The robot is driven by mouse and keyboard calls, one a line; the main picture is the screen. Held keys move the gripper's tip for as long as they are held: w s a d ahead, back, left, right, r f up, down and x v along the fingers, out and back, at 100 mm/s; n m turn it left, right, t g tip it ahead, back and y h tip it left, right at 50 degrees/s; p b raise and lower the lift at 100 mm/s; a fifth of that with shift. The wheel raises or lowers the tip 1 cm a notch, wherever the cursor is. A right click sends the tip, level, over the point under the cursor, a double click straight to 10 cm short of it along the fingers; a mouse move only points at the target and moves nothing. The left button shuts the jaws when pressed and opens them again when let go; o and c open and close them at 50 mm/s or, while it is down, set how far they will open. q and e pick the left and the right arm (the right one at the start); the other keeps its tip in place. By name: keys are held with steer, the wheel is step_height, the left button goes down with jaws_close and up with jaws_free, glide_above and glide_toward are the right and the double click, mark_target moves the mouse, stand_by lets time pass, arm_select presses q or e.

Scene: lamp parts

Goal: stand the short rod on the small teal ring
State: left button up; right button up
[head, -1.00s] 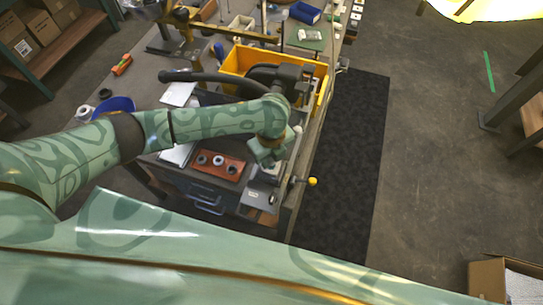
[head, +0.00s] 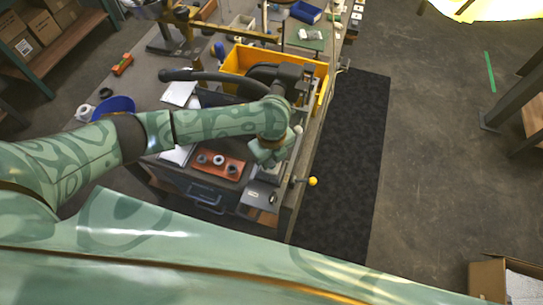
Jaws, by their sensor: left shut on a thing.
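My left gripper (head: 266,158) hangs over the near right corner of the workbench, just right of the red-brown block. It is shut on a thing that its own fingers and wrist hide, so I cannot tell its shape. The short rod is not clearly visible. The small teal ring cannot be picked out. The red-brown block (head: 235,162) bears several small round parts, dark, white and grey, a little left of the gripper. My right gripper is out of view.
A yellow bin (head: 234,62) stands behind the left wrist. A yellow-knobbed handle (head: 313,181) sticks out past the bench's right edge. A blue bowl (head: 113,107) stands at the left. A dark mat (head: 345,150) lies on the floor to the right.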

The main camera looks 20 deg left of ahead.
arm_select(q)
steer(key=shift+f, duration=0.2)
steer(key=shift+f, duration=0.1)
stand_by(0.4)
steer(key=o, duration=1)
steer(key=shift+f, duration=0.1)
steer(key=shift+o, duration=0.2)
step_height(320, 180, up, 16)
steer(key=p, duration=0.5)
